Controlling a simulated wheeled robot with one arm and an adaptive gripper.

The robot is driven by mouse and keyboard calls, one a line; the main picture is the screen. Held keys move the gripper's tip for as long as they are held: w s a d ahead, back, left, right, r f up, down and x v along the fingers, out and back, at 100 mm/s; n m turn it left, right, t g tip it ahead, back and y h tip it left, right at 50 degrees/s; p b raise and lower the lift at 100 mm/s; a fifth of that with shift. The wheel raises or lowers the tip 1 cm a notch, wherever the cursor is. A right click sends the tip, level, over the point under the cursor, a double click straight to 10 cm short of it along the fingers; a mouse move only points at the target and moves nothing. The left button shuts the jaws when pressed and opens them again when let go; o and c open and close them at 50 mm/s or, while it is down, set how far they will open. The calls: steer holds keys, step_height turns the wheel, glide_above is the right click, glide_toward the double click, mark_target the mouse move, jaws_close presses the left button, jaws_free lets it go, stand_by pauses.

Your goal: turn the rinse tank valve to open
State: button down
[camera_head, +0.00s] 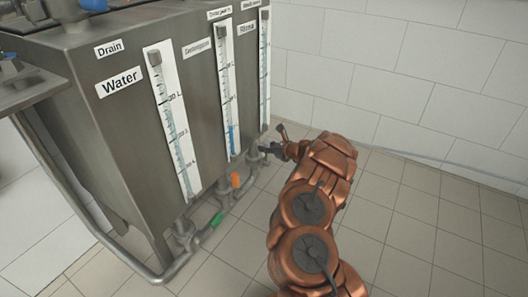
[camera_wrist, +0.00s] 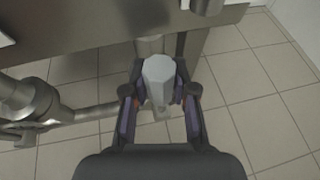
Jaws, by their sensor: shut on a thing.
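The rinse tank is the far right section of the steel tank row, under the "Rinse" label (camera_head: 335,26), with its level tube (camera_head: 265,70) at the corner. My gripper (camera_head: 268,149) is low at the foot of that tube, at the rinse valve. In the wrist view, my gripper (camera_wrist: 158,74) has its two dark fingers on either side of a pale grey valve handle (camera_wrist: 157,88) and is shut on it. The fingers and arm hide the rinse valve's handle in the head view. I cannot tell how far the valve is turned.
A valve with an orange handle (camera_head: 235,180) and one with a green handle (camera_head: 217,219) sit to the left along the low pipe (camera_head: 182,264). The tiled floor (camera_head: 405,245) to the right is clear up to the white wall (camera_head: 400,75).

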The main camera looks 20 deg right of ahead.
steer(key=shift+s+f, duration=0.1)
steer(key=shift+f, duration=0.05)
steer(key=c, duration=0.9)
jaws_free()
steer(key=shift+s+d+r, duration=0.3)
steer(key=shift+s+r, duration=0.2)
steer(key=shift+s, duration=0.05)
steer(key=v, duration=1)
steer(key=shift+s, duration=0.2)
